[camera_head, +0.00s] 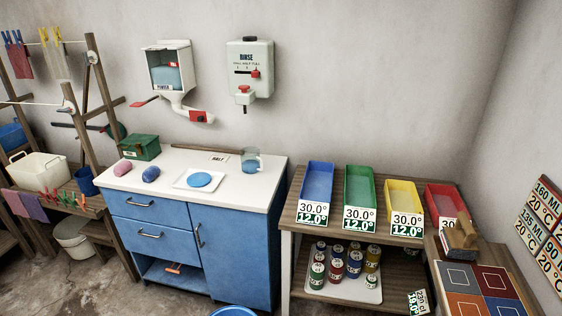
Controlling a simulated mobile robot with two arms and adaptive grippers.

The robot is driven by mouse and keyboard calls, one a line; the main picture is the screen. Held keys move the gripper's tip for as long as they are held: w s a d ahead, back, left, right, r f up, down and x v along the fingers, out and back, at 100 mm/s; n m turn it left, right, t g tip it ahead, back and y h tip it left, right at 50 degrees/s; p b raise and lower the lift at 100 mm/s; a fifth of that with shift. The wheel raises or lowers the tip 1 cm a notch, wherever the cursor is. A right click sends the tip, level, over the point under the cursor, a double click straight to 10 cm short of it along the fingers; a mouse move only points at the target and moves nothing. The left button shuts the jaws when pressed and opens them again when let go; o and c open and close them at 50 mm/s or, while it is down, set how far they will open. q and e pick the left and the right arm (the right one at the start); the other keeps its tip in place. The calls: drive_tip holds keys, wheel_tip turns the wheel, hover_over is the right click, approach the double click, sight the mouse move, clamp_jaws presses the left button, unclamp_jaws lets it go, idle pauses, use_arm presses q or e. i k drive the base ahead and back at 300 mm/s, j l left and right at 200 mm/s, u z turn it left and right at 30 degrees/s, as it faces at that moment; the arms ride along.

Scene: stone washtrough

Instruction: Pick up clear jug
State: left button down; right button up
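The clear jug (251,161) stands upright on the white top of the blue cabinet (274,194), near its back right corner. It is see-through and appears to have a handle on its right side. Something blue shows at its bottom, but I cannot tell what it is. Neither of my grippers shows in the head view, and nothing is touching the jug.
A rinse dispenser (249,70) hangs on the wall above the jug. Coloured trays (317,182) stand on a bench at right.

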sight(251, 159)
drive_tip(key=i+j+z, duration=0.15)
drive_tip(key=j, duration=0.2)
drive_tip(key=i+j+z, duration=0.15)
drive_tip(key=j, duration=0.2)
drive_tip(key=i+j+z, duration=0.15)
drive_tip(key=j, duration=0.2)
drive_tip(key=i+j+z, duration=0.15)
drive_tip(key=j, duration=0.25)
drive_tip(key=j+z, duration=0.15)
drive_tip(key=j, duration=0.25)
drive_tip(key=i, duration=0.05)
